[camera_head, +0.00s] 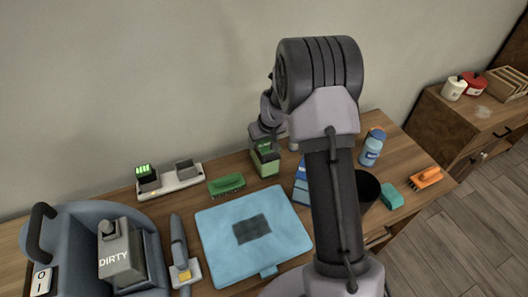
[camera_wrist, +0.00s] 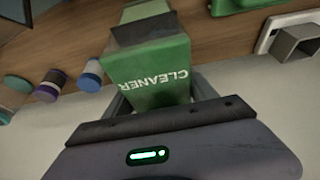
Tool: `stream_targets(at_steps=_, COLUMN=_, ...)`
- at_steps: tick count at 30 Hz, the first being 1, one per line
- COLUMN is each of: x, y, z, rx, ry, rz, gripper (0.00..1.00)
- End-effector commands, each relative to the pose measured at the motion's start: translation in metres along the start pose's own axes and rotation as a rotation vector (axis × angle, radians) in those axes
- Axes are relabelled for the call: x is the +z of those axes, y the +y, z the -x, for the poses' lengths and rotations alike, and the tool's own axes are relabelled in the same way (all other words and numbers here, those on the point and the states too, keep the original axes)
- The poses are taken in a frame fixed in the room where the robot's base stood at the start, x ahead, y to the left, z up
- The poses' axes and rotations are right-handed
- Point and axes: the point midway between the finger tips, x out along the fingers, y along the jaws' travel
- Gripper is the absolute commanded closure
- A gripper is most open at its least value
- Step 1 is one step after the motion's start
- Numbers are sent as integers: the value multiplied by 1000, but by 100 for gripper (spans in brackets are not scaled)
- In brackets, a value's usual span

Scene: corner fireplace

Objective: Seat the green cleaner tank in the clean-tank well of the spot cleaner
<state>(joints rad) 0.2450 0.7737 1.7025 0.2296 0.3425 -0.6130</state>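The green cleaner tank (camera_head: 266,164) stands upright at the back of the wooden table, left of my arm. In the wrist view the tank (camera_wrist: 150,75) shows its CLEANER label upside down. My gripper (camera_head: 268,132) is over the tank from above, with its fingers (camera_wrist: 160,98) on either side of the tank's near end. Whether they press on it or leave a gap is not clear. The blue-grey spot cleaner (camera_head: 72,232) is at the front left, with a grey tank marked DIRTY (camera_head: 120,262) in it. Its clean-tank well cannot be clearly made out.
A light blue mat (camera_head: 218,245) with a dark square lies mid-table. A green brush (camera_head: 227,184), a white charging dock (camera_head: 182,181) and a hand tool (camera_head: 180,252) lie left of the tank. A blue bottle (camera_head: 371,150), black cup (camera_head: 367,188) and orange brush (camera_head: 427,177) are right.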

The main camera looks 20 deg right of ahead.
Motion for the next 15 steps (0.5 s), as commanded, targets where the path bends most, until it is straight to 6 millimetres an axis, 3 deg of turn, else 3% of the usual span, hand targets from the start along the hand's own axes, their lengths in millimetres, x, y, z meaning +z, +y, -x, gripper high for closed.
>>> stream_targets(at_steps=1, x=0, y=0, z=0, rx=0, ry=0, rz=0, gripper=46)
stream_targets(at_steps=9, x=0, y=0, z=0, rx=0, ry=0, rz=0, gripper=99)
stream_targets(at_steps=15, x=0, y=0, z=0, rx=0, ry=1, rz=0, gripper=100)
